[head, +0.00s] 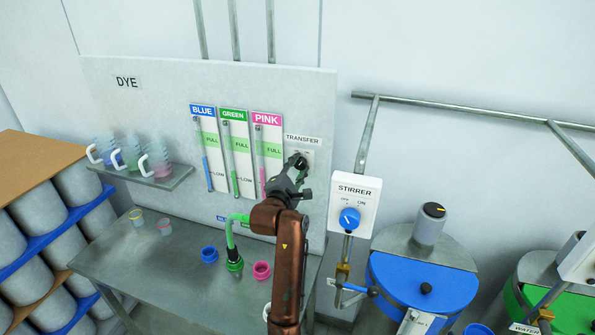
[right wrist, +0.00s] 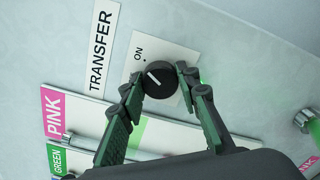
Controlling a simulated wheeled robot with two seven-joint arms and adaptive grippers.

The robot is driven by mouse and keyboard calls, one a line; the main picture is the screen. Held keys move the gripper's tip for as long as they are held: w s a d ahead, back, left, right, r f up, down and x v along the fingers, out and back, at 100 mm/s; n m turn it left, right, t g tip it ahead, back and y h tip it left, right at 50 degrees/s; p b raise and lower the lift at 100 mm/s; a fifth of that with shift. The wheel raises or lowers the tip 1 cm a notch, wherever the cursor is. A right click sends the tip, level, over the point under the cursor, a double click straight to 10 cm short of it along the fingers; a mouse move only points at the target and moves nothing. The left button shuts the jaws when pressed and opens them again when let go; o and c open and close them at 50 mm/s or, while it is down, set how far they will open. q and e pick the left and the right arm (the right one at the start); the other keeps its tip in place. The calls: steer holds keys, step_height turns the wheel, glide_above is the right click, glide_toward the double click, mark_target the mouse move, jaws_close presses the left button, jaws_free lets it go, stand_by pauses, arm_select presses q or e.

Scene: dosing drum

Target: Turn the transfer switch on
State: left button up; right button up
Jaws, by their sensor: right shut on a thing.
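The transfer switch is a black round knob (right wrist: 162,84) on a white plate (right wrist: 175,53), under the TRANSFER label (head: 303,140) on the dye panel. In the right wrist view the knob's white mark points up and left, and the word ON is printed on the plate above left of it. Any other position label is hidden by a finger. My right gripper (head: 299,168) is at the switch, its two fingers (right wrist: 162,88) on either side of the knob and shut on it. My left gripper is not in view.
Blue, green and pink dye gauges (head: 238,150) are left of the switch. The stirrer box (head: 355,205) stands close to the right of my arm. A steel table (head: 180,270) below holds several coloured cups. A blue drum (head: 425,285) is at the right.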

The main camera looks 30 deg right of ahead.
mark_target(302, 133)
stand_by(0.5)
steer(key=o, duration=1.1)
steer(key=shift+o, duration=0.2)
step_height(302, 133, up, 9)
steer(key=shift+a+r, duration=0.1)
steer(key=shift+a, duration=0.05)
steer(key=shift+d+r, duration=0.2)
steer(key=shift+r, duration=0.2)
